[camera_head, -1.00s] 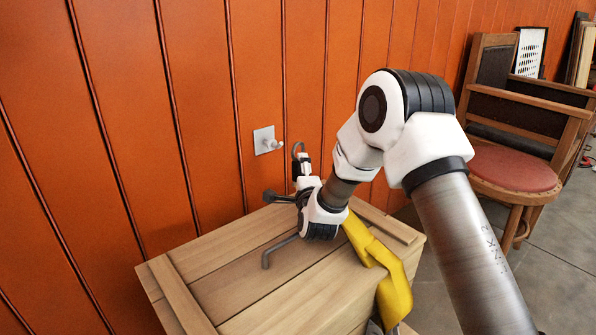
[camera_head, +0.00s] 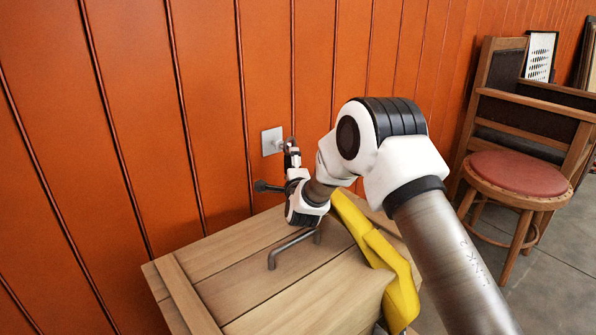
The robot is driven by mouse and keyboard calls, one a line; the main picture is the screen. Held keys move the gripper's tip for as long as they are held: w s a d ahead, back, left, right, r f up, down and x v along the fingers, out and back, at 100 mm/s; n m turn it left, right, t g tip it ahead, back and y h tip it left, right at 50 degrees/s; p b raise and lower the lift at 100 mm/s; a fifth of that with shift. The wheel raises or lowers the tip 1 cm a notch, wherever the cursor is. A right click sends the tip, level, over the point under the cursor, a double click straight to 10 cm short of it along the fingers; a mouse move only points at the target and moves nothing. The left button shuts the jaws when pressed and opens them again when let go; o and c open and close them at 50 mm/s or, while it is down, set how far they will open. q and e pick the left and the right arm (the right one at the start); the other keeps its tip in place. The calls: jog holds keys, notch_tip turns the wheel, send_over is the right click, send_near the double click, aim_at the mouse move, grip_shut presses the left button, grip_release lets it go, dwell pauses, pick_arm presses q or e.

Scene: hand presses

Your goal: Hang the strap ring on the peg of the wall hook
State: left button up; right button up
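The wall hook is a pale square plate (camera_head: 271,141) on the orange wall, with a short grey peg (camera_head: 281,145) sticking out to the right. My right gripper (camera_head: 292,158) is right at the peg, seen small and from behind. It appears shut on the strap ring (camera_head: 291,141), a thin dark ring whose upper part shows above the fingertips. The ring overlaps the peg's end in this view; I cannot tell whether it is around the peg or only beside it. The strap itself cannot be made out. My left gripper is not in view.
A wooden crate (camera_head: 222,262) with a bent grey handle (camera_head: 292,248) stands below the hook. A yellow object (camera_head: 385,263) lies over its right side. A wooden chair with a red seat (camera_head: 518,173) stands at the right. The wall left of the hook is clear.

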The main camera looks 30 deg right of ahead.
aim_at(285, 169)
jog(key=shift+w, duration=0.55)
jog(key=shift+w+f, duration=0.2)
jog(key=shift+w, duration=0.05)
jog(key=shift+w+a+f+b, duration=0.1)
jog(key=shift+w+f+b, duration=0.35)
jog(key=shift+f+b, duration=0.25)
jog(key=shift+w+a+f, duration=0.1)
jog(key=shift+w+a, duration=0.2)
jog(key=shift+a, duration=0.1)
jog(key=shift+s+d+f, duration=0.1)
jog(key=shift+d, duration=0.15)
jog(key=o, duration=1.5)
